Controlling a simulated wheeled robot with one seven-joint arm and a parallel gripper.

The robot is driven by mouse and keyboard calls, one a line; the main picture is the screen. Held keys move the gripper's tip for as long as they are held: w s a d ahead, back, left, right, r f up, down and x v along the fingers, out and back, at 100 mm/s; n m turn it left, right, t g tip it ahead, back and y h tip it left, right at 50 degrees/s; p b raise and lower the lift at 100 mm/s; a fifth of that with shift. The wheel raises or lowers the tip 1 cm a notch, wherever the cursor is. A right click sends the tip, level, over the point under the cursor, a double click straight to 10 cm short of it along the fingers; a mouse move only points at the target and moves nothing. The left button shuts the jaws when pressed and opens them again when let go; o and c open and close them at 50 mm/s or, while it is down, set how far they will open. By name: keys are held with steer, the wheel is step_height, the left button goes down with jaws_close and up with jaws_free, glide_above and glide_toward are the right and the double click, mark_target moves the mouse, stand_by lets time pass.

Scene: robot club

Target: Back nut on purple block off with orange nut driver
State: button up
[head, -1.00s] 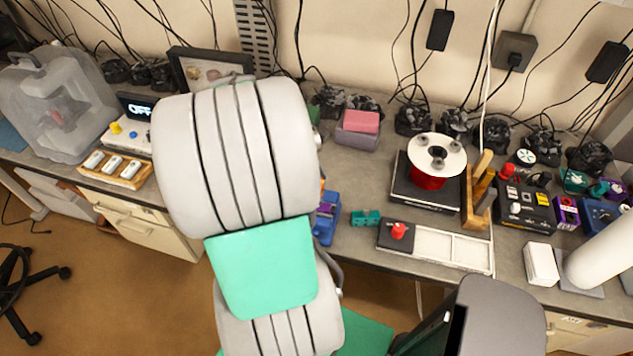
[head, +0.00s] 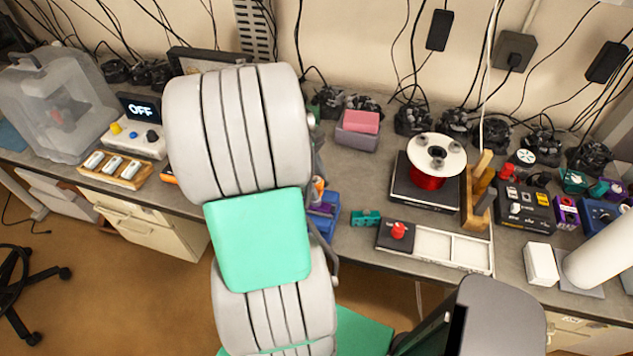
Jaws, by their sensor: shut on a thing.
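My arm covers the middle of the bench in the head view, and my gripper is hidden behind it. A blue vise-like holder (head: 328,227) shows just right of my arm at the bench front. A purple block (head: 325,209) sits in it, partly hidden; I cannot make out its nut. A small orange and pale piece (head: 318,187) shows above the block at my arm's edge; I cannot tell whether it is the nut driver. Another orange piece (head: 168,175) peeks out left of my arm, mostly hidden.
A teal block (head: 365,218) and a white tray (head: 433,246) with a red-knobbed box (head: 397,233) lie right of the vise. A red spool (head: 429,177) stands behind. An OFF display unit (head: 137,130) and a wooden rack (head: 115,171) are left.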

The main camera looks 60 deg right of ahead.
steer(key=n+h, duration=0.1)
steer(key=n, duration=0.3)
jaws_close()
steer(key=n+h, duration=0.1)
steer(key=n, duration=0.1)
steer(key=n+t+h, duration=0.1)
steer(key=n, duration=0.2)
steer(key=shift+r, duration=0.1)
steer(key=o, duration=0.5)
jaws_free()
jaws_close()
steer(key=shift+r, duration=3.45)
